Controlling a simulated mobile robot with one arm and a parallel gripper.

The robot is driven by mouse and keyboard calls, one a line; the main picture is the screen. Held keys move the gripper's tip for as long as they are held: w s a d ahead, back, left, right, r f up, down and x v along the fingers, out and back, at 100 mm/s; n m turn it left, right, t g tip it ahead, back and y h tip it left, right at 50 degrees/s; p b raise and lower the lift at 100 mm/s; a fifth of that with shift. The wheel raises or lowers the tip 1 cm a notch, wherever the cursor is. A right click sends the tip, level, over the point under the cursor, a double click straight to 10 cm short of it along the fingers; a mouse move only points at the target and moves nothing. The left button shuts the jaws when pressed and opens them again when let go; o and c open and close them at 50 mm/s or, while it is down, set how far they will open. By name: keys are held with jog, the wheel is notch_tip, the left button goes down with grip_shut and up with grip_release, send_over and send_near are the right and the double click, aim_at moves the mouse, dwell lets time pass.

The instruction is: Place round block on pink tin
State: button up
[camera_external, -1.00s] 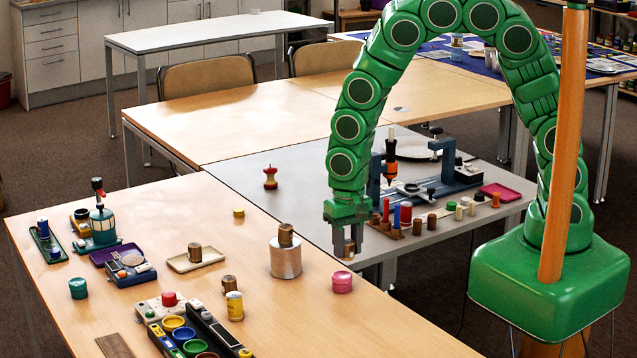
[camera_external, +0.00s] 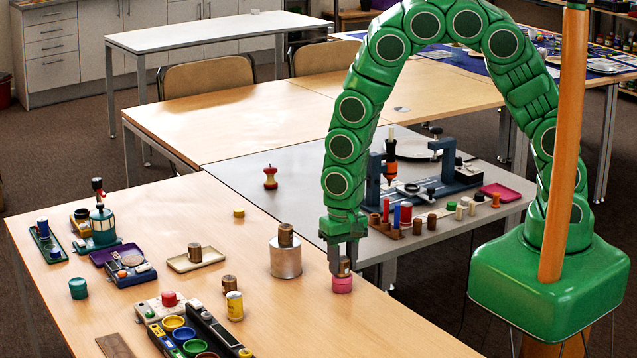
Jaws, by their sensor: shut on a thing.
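The pink tin (camera_external: 342,286) stands on the wooden table near its right edge. My gripper (camera_external: 343,266) points straight down over the tin and is shut on a small brown round block (camera_external: 344,268). The block is upright between the fingers, and its lower end is at the tin's lid. I cannot tell whether it touches the lid or hangs just above it. The fingers partly hide the block.
A silver tin (camera_external: 286,262) with a brown block (camera_external: 286,235) on top stands left of my gripper. A cream tray (camera_external: 184,264) holds another brown block (camera_external: 195,252). A yellow-labelled can (camera_external: 234,306) stands nearer. The table right of the cans is clear.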

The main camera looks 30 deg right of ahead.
aim_at(343, 258)
jog(key=o, duration=1)
jog(key=shift+f, duration=0.1)
notch_tip(343, 258, up, 12)
dwell(0.5)
